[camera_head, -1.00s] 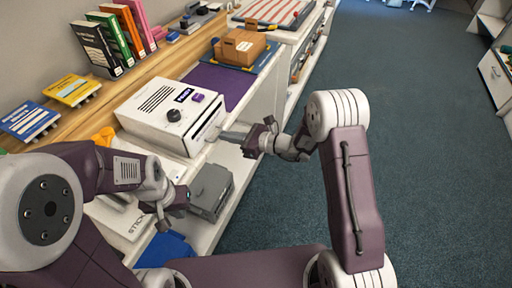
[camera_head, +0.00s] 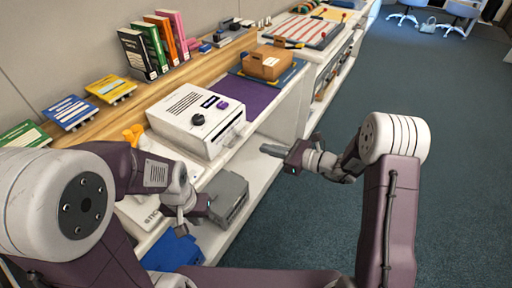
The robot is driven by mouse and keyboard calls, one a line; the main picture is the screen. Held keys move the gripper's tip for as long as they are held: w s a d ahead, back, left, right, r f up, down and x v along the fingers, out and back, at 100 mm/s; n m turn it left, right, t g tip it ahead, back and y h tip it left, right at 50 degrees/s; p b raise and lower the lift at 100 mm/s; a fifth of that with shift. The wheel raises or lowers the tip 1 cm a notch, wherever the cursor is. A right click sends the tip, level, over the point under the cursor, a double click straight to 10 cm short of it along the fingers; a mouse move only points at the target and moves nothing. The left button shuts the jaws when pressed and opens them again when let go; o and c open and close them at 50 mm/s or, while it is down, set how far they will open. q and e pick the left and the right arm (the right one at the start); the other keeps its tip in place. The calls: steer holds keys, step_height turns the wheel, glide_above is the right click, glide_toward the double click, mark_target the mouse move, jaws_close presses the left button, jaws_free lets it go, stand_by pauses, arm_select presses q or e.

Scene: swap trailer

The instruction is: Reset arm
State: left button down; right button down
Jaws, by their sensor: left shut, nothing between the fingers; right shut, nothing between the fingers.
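My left gripper (camera_head: 190,221) is at the lower left, over the lower shelf. It is shut and seems empty, close to the grey box (camera_head: 228,196). My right gripper (camera_head: 272,150) is shut and empty. It points left, in front of the white machine (camera_head: 196,121) with a dark knob and small display. It looks apart from that machine. My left arm hides part of the lower shelf and the white item with printed letters on it.
A cardboard box (camera_head: 268,63) stands on the counter beyond a purple mat (camera_head: 246,94). Books (camera_head: 148,48) and small stands line the wooden ledge. A blue item (camera_head: 172,250) lies on the lower shelf. The carpeted floor (camera_head: 450,150) at right is clear.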

steer(key=v, duration=0.4)
steer(key=shift+w+d+f, duration=0.1)
steer(key=shift+d, duration=0.2)
